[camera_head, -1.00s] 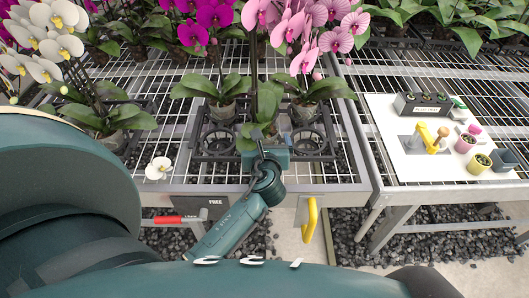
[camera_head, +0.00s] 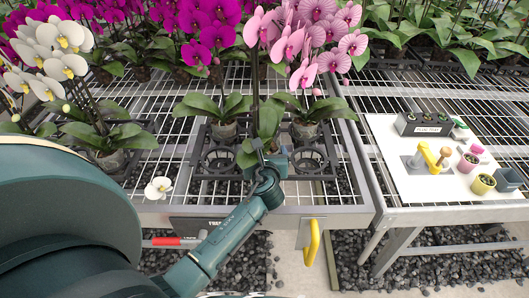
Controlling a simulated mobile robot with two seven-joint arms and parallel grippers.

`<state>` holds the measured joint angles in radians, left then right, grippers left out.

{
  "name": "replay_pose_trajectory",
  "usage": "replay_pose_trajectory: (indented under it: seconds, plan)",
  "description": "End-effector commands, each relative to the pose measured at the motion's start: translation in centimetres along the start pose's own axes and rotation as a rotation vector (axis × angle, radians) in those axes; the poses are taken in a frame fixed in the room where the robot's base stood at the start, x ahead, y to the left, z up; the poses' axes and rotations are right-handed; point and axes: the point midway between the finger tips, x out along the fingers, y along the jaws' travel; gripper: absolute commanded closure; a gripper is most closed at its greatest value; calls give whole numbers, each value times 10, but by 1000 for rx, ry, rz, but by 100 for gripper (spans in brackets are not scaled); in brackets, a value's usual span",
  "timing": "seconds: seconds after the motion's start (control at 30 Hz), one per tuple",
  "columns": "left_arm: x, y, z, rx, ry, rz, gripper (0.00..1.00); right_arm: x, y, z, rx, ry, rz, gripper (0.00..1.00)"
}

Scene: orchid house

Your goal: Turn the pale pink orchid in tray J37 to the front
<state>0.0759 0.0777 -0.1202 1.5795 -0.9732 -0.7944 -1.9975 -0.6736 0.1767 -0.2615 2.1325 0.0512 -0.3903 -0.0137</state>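A pink orchid (camera_head: 288,44) rises on a tall stem in the middle of the black slotted tray (camera_head: 205,172) on the mesh bench. Its leaves (camera_head: 268,122) hang over the tray's middle; its pot is mostly hidden by them and my gripper. My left gripper (camera_head: 268,152) is low at the front middle of the tray, against the base of this plant. Its fingers are small and partly covered by leaves, so I cannot tell whether they grip the pot. No tray label J37 is readable. My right gripper is out of view.
Two potted plants stand at the tray's back, with empty slots (camera_head: 309,158) in front. White orchids (camera_head: 62,35) stand left, near a loose white bloom (camera_head: 158,188). A yellow handle (camera_head: 312,242) hangs below the bench edge. The right bench holds a white board (camera_head: 400,175) with small pots.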

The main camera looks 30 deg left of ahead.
Motion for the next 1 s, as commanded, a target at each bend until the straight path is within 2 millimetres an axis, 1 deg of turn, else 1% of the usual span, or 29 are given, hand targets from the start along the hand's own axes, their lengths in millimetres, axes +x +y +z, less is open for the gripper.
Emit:
replay_pose_trajectory:
  seconds: [0.03, 0.07, 0.43, 1.0]
  plan:
    - [0, 1, 0, 0, 0, 1, 17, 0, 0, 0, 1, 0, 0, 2]
    - [0, 1, 0, 0, 0, 1, 20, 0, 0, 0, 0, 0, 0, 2]
    - [0, 1, 0, 0, 0, 1, 50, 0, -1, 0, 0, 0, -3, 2]
    - [-1, 0, 6, -1, -4, 0, 51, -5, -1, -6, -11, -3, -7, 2]
